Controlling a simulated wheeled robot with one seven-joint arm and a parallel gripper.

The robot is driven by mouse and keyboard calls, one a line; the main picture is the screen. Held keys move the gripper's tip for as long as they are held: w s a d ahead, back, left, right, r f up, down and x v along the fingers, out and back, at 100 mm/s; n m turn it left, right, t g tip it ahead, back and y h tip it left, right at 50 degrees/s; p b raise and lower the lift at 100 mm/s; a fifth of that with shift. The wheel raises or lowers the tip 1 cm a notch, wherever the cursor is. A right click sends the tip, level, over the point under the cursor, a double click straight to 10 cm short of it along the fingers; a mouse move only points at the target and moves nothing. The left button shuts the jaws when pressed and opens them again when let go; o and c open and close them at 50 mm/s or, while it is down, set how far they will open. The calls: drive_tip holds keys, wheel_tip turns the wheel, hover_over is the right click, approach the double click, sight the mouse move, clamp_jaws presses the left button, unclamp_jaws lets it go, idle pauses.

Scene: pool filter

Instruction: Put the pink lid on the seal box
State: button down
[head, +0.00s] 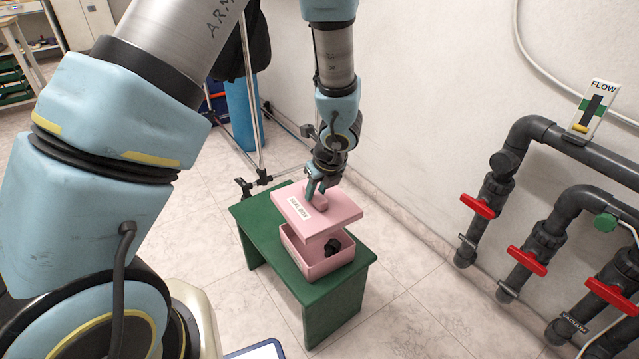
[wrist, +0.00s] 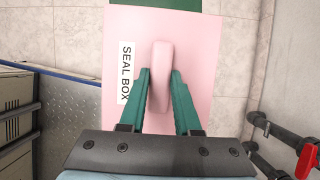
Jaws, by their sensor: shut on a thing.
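The pink lid (head: 325,212) has a white SEAL BOX label and a raised pink handle. My gripper (head: 318,190) is shut on the lid's handle and holds the lid above the pink seal box (head: 318,262). The lid is over the back part of the box, apart from its rim at the front, where the open inside shows. A dark object (head: 333,246) is in the box. In the wrist view the green fingers (wrist: 160,92) are on both sides of the handle, and the lid (wrist: 195,45) hides the box.
The box stands on a small green bench (head: 345,290). Grey pipes with red valve handles (head: 527,260) run along the wall at the right. A thin metal stand (head: 256,150) and a blue cylinder (head: 240,115) are behind the bench.

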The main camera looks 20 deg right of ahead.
drive_tip(key=shift+s+d, duration=0.1)
drive_tip(key=shift+s, duration=0.15)
wheel_tip(320, 180, down, 9)
drive_tip(key=b, duration=0.8)
drive_tip(key=shift+b, duration=0.4)
drive_tip(key=shift+f+b, duration=0.7)
drive_tip(key=shift+f, duration=0.2)
idle(0.3)
drive_tip(key=c, duration=0.5)
unclamp_jaws()
drive_tip(key=shift+c, duration=0.2)
